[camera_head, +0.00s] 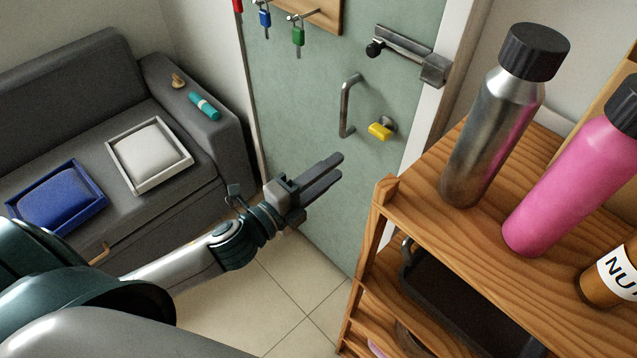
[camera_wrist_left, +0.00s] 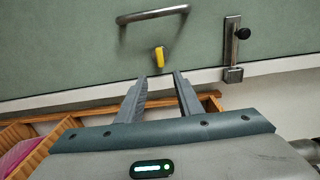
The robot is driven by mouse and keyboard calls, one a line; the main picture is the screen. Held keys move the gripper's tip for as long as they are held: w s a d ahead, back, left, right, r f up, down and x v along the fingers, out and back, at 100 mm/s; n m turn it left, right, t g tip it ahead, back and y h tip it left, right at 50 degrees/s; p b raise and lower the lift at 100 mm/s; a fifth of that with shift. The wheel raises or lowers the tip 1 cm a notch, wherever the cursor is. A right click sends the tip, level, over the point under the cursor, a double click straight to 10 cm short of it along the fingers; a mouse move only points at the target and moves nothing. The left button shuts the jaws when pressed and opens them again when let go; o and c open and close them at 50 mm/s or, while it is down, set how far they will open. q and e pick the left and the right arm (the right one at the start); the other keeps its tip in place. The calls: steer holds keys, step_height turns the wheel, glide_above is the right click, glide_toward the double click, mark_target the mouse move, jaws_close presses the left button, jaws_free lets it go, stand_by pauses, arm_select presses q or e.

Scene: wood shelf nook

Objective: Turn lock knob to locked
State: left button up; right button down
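The yellow lock knob (camera_head: 380,131) sits on the green door (camera_head: 300,110), just right of the metal pull handle (camera_head: 347,105). In the left wrist view the knob (camera_wrist_left: 159,58) shows beyond my fingertips, with its long side running up and down in that picture. My left gripper (camera_head: 335,168) is in front of the door, lower left of the knob and apart from it. In the left wrist view its two fingers (camera_wrist_left: 160,76) stand apart with nothing between them, so it is open. My right gripper is in neither view.
A metal slide bolt (camera_head: 405,48) is on the door above the knob. A wooden shelf (camera_head: 395,195) with a steel bottle (camera_head: 480,140) and a pink bottle (camera_head: 560,185) stands close on the right. A grey sofa (camera_head: 65,85) is at left.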

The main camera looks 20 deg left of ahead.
arm_select(q)
steer(key=shift+b+v, duration=0.3)
steer(key=shift+v, duration=1.2)
steer(key=a+f+n+g+y, duration=0.2)
steer(key=a+f+n, duration=0.1)
steer(key=f, duration=0.8)
steer(key=a+f+n+g+y, duration=0.1)
steer(key=a+f+n+y, duration=0.15)
steer(key=f, duration=0.75)
steer(key=a+f+n+g+y, duration=0.1)
steer(key=a+f+n+g, duration=0.2)
steer(key=f, duration=0.8)
steer(key=s+a+f+n+g, duration=0.1)
steer(key=s+a+f, duration=0.15)
steer(key=f, duration=0.45)
steer(key=s+a+f+n, duration=0.1)
steer(key=s+f+n, duration=0.15)
steer(key=f, duration=0.35)
steer(key=s+f+n+g+y, duration=0.2)
steer(key=s+f+n+g, duration=0.15)
steer(key=s+f, duration=1.05)
steer(key=s+d+f+n+g, duration=0.2)
steer(key=s+d+f, duration=0.1)
steer(key=s, duration=0.8)
steer(key=s+d+f+n+g, duration=0.2)
steer(key=s+f, duration=0.4)
steer(key=s, duration=0.5)
steer(key=shift+s+d+f+n+g+h, duration=0.2)
steer(key=shift+d+n+g+h, duration=0.15)
steer(key=shift+g, duration=0.2)
